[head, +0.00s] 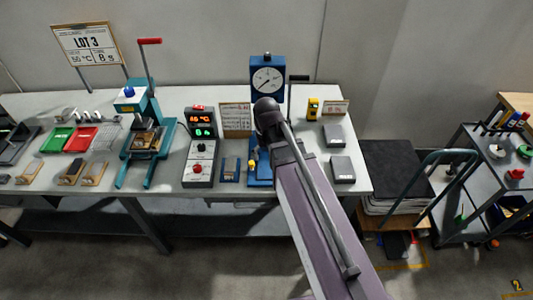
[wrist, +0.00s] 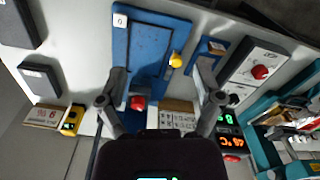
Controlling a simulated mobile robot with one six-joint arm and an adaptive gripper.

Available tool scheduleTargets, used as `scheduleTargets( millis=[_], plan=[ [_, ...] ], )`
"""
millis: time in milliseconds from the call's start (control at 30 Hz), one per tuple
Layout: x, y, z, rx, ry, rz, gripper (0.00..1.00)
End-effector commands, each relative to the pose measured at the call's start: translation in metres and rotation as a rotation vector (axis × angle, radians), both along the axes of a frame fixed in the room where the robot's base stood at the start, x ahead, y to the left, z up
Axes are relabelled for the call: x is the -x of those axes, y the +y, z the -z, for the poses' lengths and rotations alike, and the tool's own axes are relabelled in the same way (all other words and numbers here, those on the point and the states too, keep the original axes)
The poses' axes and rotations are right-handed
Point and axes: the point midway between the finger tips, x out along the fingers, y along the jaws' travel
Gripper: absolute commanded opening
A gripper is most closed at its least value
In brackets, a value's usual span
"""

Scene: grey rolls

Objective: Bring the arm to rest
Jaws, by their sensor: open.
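My arm reaches forward from the bottom of the head view over the bench, and its dark wrist joint stands in front of the blue gauge stand (head: 267,75). The gripper itself is hidden behind the arm there. In the wrist view my gripper (wrist: 160,88) has its two dark fingers wide apart with nothing held between them. Beyond them lie the stand's blue base (wrist: 150,52), a yellow knob (wrist: 176,60) and a red knob (wrist: 138,102). I cannot tell the height above the bench.
Left of the arm stand a controller box (head: 200,150) with lit digits and a teal press (head: 147,140) with a raised red-handled lever. Grey blocks (head: 342,168) lie at the right of the bench. A cart (head: 490,165) stands farther right. Open floor shows in front.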

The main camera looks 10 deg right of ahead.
Motion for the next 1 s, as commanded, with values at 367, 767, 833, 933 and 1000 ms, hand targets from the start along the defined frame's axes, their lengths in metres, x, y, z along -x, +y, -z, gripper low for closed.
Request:
scheduleTargets(
  millis=[367, 767, 833, 933, 1000],
  plan=[
    [0.001, -0.001, 0.0, 0.0, 0.0, 0.002, 0.85],
    [0.044, -0.047, 0.0, 0.0, 0.0, 0.092, 0.85],
    [0.055, -0.057, 0.0, 0.0, 0.0, 0.115, 0.85],
    [0.064, -0.067, 0.0, 0.0, 0.0, 0.138, 0.85],
    [0.067, -0.07, 0.0, 0.0, 0.0, 0.147, 0.85]
  ],
)
